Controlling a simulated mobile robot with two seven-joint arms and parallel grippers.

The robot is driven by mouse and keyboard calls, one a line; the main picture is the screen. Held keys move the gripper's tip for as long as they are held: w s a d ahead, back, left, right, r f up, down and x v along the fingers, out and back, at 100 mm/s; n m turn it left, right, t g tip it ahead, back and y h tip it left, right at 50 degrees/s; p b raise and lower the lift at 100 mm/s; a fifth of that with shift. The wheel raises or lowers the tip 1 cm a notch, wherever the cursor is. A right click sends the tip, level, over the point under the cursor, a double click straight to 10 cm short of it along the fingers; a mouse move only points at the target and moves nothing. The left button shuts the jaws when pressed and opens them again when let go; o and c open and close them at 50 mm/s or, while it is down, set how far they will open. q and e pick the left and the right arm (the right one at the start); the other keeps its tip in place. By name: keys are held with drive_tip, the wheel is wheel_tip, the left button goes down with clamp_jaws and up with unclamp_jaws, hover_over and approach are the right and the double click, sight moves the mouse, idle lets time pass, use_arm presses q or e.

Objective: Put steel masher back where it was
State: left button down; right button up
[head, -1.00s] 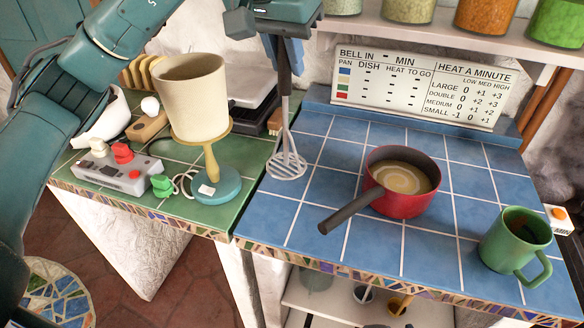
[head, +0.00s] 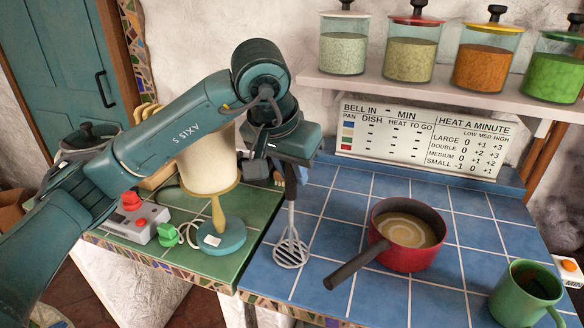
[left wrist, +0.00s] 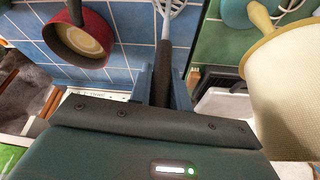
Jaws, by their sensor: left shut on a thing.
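My left gripper (head: 291,166) is shut on the black handle of the steel masher (head: 291,249). The masher hangs upright, its slotted head down at the left part of the blue tiled counter (head: 335,235). I cannot tell whether the head touches the tiles. In the left wrist view, the masher's dark handle (left wrist: 163,75) sits between my left gripper's fingers (left wrist: 163,92). The red saucepan (head: 408,246), with pale liquid in it, stands to the right of the masher, apart from it. My right gripper is not in view.
A cream-shaded lamp (head: 208,168) with a teal base stands left on the green tiles, behind my left arm. A green mug (head: 523,293) stands front right. Jars (head: 410,48) line the shelf above the sign (head: 425,140).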

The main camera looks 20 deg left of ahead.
use_arm(q)
drive_tip(key=c, duration=1.7)
unclamp_jaws()
drive_tip(key=shift+f, duration=0.15)
drive_tip(key=shift+c, duration=0.2)
drive_tip(key=o, duration=0.4)
drive_tip(key=shift+o, duration=0.2)
drive_tip(key=shift+r+p, duration=0.3)
drive_tip(key=shift+r, duration=0.05)
drive_tip(key=v, duration=1.1)
drive_tip(key=shift+s+r, duration=0.2)
drive_tip(key=shift+r, duration=0.15)
